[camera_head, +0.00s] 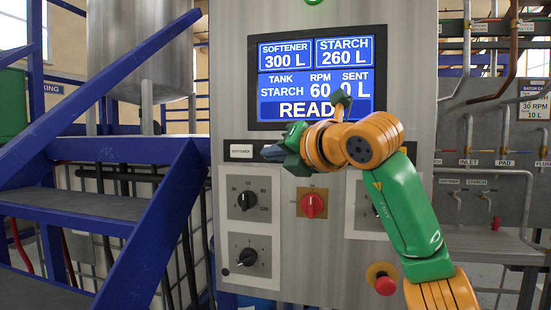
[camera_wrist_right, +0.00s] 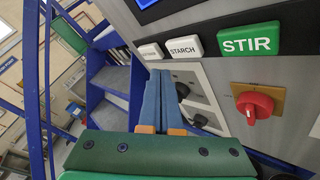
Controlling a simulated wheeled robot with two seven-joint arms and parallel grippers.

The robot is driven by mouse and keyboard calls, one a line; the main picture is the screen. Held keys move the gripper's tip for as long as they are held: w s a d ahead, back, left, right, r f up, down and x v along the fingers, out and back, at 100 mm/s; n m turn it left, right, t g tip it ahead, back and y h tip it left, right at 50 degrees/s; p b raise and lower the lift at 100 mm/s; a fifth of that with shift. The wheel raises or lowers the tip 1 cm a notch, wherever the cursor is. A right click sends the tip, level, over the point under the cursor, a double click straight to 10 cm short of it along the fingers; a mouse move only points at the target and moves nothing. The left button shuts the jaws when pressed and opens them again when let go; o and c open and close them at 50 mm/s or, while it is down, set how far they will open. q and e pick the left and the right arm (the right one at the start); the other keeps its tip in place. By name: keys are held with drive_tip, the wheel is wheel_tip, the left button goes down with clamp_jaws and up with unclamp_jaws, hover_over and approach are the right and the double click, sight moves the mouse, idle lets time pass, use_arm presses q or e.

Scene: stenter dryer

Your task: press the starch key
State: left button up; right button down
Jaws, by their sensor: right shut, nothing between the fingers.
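The white STARCH key (camera_wrist_right: 184,47) shows in the right wrist view, between a white key (camera_wrist_right: 151,51) on its left and the green STIR key (camera_wrist_right: 249,39) on its right. In the head view the white SOFTENER key (camera_head: 241,151) shows, and my right gripper hides the starch key. My right gripper (camera_head: 268,153) is shut and empty in front of the panel, its tip just right of the softener key. In the wrist view its blue-grey fingers (camera_wrist_right: 163,75) end just below the starch key; I cannot tell whether they touch the panel. My left gripper is not in view.
The screen (camera_head: 317,75) reads softener 300 L, starch 260 L, tank starch, RPM 60, sent 0 L. A red rotary switch (camera_head: 312,205), black dials (camera_head: 246,201) and a red mushroom button (camera_head: 384,285) sit below the keys. Blue stairs (camera_head: 150,220) stand at left.

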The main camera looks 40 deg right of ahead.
drive_tip(key=shift+s+a+b, duration=0.35)
drive_tip(key=shift+s+a, duration=0.5)
drive_tip(key=shift+a, duration=0.15)
